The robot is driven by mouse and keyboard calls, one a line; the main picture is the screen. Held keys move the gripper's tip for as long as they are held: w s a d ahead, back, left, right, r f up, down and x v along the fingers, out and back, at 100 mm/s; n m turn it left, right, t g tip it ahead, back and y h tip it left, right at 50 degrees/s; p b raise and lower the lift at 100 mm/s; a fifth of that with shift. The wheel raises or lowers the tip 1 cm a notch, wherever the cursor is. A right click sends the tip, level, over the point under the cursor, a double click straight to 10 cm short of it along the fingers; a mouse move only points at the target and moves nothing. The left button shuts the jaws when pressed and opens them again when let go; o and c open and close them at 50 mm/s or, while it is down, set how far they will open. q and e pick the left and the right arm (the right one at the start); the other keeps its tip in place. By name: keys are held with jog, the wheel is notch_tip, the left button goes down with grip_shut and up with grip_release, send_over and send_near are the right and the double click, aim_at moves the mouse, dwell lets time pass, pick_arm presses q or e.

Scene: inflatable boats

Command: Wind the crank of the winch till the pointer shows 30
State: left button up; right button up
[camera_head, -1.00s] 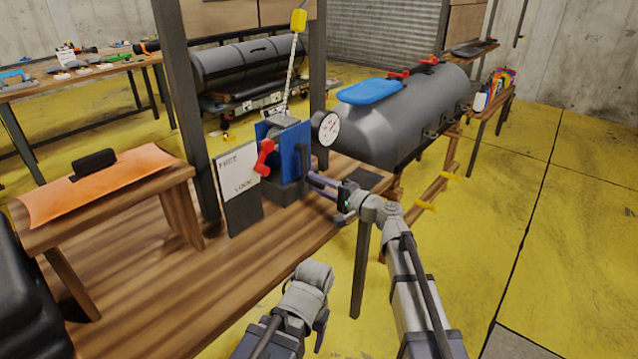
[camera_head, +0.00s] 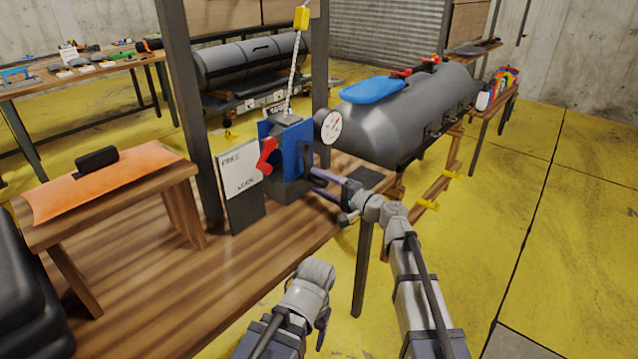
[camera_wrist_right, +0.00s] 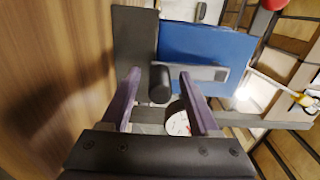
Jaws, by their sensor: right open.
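The winch (camera_head: 296,158) has a blue body and stands near the edge of a wooden bench. A red lever (camera_head: 267,157) is on its left side, beside a white FREE/LOCK card (camera_head: 239,170). A round white dial (camera_head: 329,127) is at its right; its pointer is too small to read. It also shows partly in the right wrist view (camera_wrist_right: 178,122). The black crank knob (camera_wrist_right: 160,84) lies between the spread purple fingers of my open right gripper (camera_wrist_right: 160,88), with gaps at both sides. In the head view my right gripper (camera_head: 326,187) is beside the winch. My left gripper (camera_head: 322,318) is low and barely visible.
A rope with a yellow block (camera_head: 301,18) rises above the winch. A dark post (camera_head: 185,110) stands behind it. A small table with an orange sheet (camera_head: 110,182) is left on the bench. A grey inflatable tube (camera_head: 400,115) lies behind; yellow floor is open at right.

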jog(key=v, duration=0.7)
jog(key=shift+s+d, duration=0.1)
jog(key=shift+s, duration=0.05)
dwell(0.7)
